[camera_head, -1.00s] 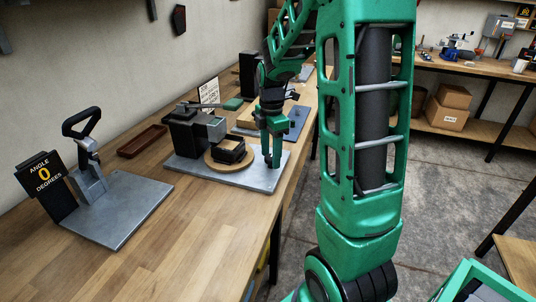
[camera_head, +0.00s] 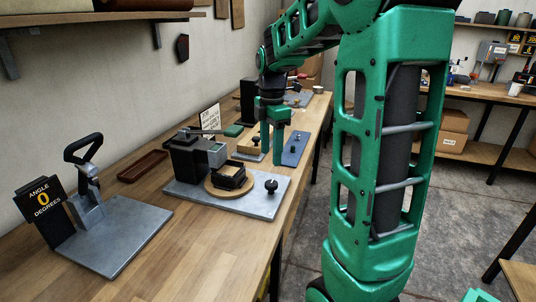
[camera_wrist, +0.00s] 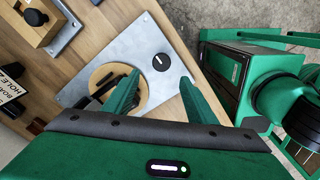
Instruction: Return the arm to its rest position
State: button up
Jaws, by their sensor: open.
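My gripper (camera_head: 271,142) is green, with its two fingers apart and nothing between them. In the head view it hangs above the workbench (camera_head: 130,217), behind a fixture on a grey metal plate (camera_head: 190,196). That fixture has a round wooden disc (camera_head: 215,190) with a black clamp (camera_head: 230,176) on it and a black knob (camera_head: 271,186) near the plate's right end. In the wrist view, my fingers (camera_wrist: 158,98) spread over the plate (camera_wrist: 142,50), with the knob (camera_wrist: 161,62) beyond the tips. My arm is bent, reaching over the bench.
A grey plate with a lever and an angle sign (camera_head: 43,201) stands at the left. A brown tray (camera_head: 143,166) lies near the wall. A blue plate (camera_head: 295,148) lies farther back. Open floor (camera_head: 455,215) lies right of the bench.

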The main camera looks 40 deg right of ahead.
jog(key=shift+s, duration=0.1)
dwell(0.3)
jog(key=s+a+f+m, duration=0.2)
jog(key=s+m, duration=0.9)
jog(key=s, duration=0.1)
jog(key=s+a+f+m, duration=0.2)
jog(key=s+f+m, duration=0.1)
jog(key=s+m, duration=0.8)
jog(key=shift+s+a+f, duration=0.15)
jog(key=shift+s+a, duration=0.2)
jog(key=shift+s, duration=0.85)
jog(key=shift+w+f, duration=0.25)
jog(key=shift+w, duration=0.4)
